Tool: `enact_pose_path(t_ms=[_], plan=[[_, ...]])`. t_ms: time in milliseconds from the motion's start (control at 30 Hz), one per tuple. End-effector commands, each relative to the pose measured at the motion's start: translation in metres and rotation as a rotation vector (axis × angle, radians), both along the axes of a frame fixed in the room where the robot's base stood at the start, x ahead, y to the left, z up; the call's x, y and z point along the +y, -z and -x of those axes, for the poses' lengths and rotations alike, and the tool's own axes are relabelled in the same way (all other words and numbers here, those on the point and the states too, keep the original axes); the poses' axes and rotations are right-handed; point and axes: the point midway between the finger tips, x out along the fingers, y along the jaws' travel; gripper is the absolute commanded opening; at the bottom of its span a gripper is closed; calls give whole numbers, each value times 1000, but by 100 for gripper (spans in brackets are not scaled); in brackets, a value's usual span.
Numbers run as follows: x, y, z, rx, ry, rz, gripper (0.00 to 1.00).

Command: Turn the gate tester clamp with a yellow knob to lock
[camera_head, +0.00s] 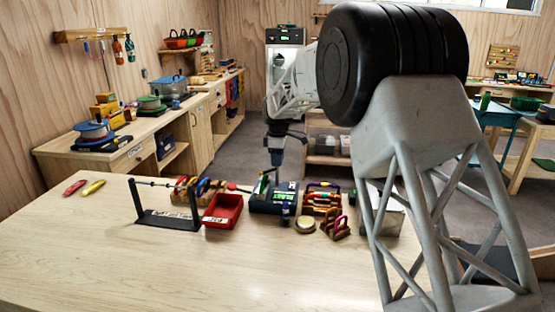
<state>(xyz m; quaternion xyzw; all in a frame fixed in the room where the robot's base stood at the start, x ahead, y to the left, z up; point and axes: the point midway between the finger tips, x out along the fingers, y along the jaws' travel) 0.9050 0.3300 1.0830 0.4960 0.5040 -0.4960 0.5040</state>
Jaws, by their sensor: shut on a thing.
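The gate tester (287,202) is a dark box with a green-lit display and labels, at the back middle of the light wooden table. A slim upright part with some green (263,184) stands at its left side. My gripper (275,166) points down just above the tester. It is shut on a small part at the tester's top, which I take to be the clamp's knob. The fingers cover that part, so its yellow colour and the turn of the clamp do not show clearly.
A red bin (222,211) stands close left of the tester, with a black rack (168,218) beyond it. A rack of coloured carabiners (322,198), a round tan tin (305,224) and brown gear (336,228) are close right. The table's front (200,270) is clear.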

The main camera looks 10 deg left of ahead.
Motion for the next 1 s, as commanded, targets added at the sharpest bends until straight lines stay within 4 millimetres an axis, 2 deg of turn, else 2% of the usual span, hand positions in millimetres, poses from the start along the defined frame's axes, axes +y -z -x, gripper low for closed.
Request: enact_pose_path(t_ms=[33, 67, 200, 233, 667, 1000], plan=[[1, -1, 0, -2, 0, -1, 0], [1, -1, 0, -2, 0, -1, 35], [1, -1, 0, -1, 0, -1, 56], [0, -1, 0, -1, 0, -1, 59], [0, -6, 0, -1, 1, 0, 59], [0, -42, 0, -3, 1, -1, 59]])
